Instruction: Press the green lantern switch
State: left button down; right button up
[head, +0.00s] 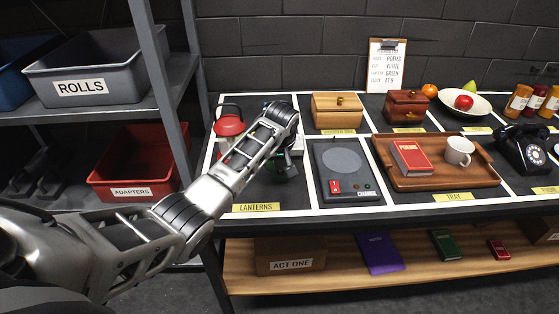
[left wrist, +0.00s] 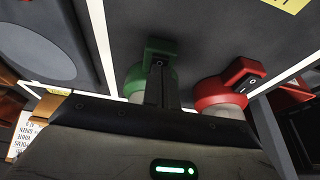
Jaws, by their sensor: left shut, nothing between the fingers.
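The green lantern (left wrist: 134,78) stands in the lanterns section of the table. In the left wrist view its green switch block (left wrist: 160,46) faces me. In the head view my left arm hides most of this lantern, and only bits of green (head: 287,170) show. My left gripper (left wrist: 158,66) is shut and empty, its dark fingers reaching to the front of the switch block. I cannot tell whether they touch it. The red lantern (head: 229,124) stands to the left in the head view; its switch block also shows in the left wrist view (left wrist: 241,76). My right gripper is out of view.
A grey device (head: 342,187) with a red switch sits right of the lanterns. A wooden tray (head: 478,178) holds a red book and white mug. A clipboard (head: 387,66) stands at the back. A shelf post (head: 163,90) rises at the left.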

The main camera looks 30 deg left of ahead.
pick_arm(q)
jog(key=shift+s+f, duration=0.15)
jog(key=shift+f, duration=0.1)
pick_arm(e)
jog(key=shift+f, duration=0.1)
pick_arm(q)
jog(key=r+p, duration=0.2)
jog(key=shift+d+r, duration=0.2)
jog(key=shift+r, duration=0.1)
jog(key=b+v, duration=0.1)
jog(key=v, duration=1)
jog(key=shift+r, duration=0.45)
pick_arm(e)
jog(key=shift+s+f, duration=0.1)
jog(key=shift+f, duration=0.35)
pick_arm(q)
jog(key=shift+a, duration=0.15)
